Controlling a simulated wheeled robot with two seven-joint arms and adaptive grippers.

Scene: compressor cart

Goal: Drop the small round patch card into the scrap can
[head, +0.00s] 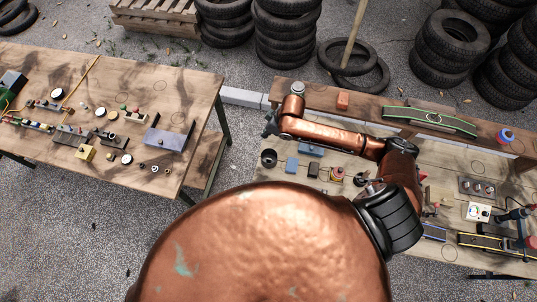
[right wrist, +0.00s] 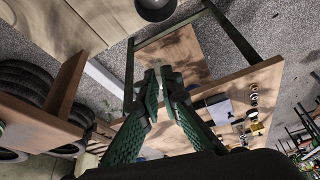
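My right gripper (head: 270,123) hangs past the left end of the right-hand bench, small and partly hidden by its own arm. In the right wrist view its green fingers (right wrist: 160,82) come together at the tips. A small pale piece shows between them, seemingly the round patch card (right wrist: 156,68) seen nearly edge-on. A black open can (head: 268,158), apparently the scrap can, stands at the left end of the right-hand bench, nearer me than the gripper. It also shows at the top of the right wrist view (right wrist: 155,6), apart from the fingers. My left gripper is not in view.
The left table (head: 190,85) carries several discs, blocks and a grey box (head: 166,140). Blue blocks (head: 310,150) stand beside the can. A raised shelf (head: 365,106) runs along the bench's back. Paved ground separates the tables. Tyre stacks (head: 287,35) stand behind.

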